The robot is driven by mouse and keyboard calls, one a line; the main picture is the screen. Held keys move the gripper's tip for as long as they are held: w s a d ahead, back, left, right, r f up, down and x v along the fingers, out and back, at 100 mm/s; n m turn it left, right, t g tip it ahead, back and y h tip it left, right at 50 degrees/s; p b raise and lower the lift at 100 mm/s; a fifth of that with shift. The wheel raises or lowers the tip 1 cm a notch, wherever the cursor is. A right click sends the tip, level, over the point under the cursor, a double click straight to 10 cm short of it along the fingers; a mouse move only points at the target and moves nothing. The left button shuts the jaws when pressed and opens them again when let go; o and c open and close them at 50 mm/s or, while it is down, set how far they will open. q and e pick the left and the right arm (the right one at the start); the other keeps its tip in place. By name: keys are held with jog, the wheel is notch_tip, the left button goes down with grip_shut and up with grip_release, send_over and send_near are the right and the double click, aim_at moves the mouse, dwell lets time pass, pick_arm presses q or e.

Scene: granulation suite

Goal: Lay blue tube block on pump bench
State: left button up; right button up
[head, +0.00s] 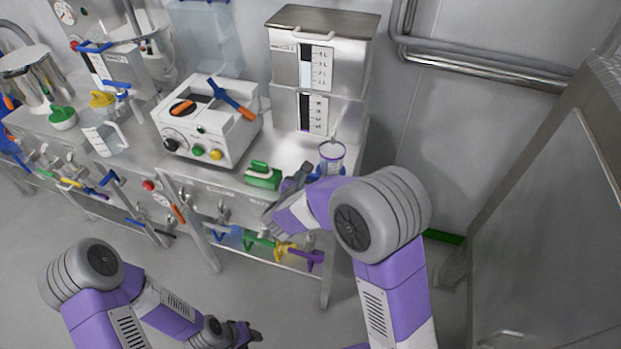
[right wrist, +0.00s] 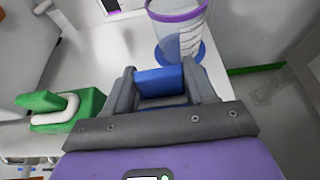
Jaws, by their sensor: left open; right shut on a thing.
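The blue tube block (right wrist: 160,82) is between the fingers of my right gripper (right wrist: 163,88) in the right wrist view. That gripper is shut on it, just above the bench top. In the head view my right gripper (head: 297,178) is over the front right part of the steel pump bench (head: 232,178); the block cannot be made out there. The bench top also shows in the right wrist view (right wrist: 118,50). My left gripper (head: 248,334) is open and empty, low in front of the bench, away from it.
A green block (head: 262,176) with a pale tube loop (right wrist: 66,108) lies left of my right gripper. A clear purple-rimmed beaker (head: 331,155) on a blue base stands just beyond it. A white pump (head: 207,125) and steel tank (head: 318,75) stand behind.

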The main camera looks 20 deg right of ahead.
jog(key=o, duration=1.2)
jog(key=shift+c, duration=0.2)
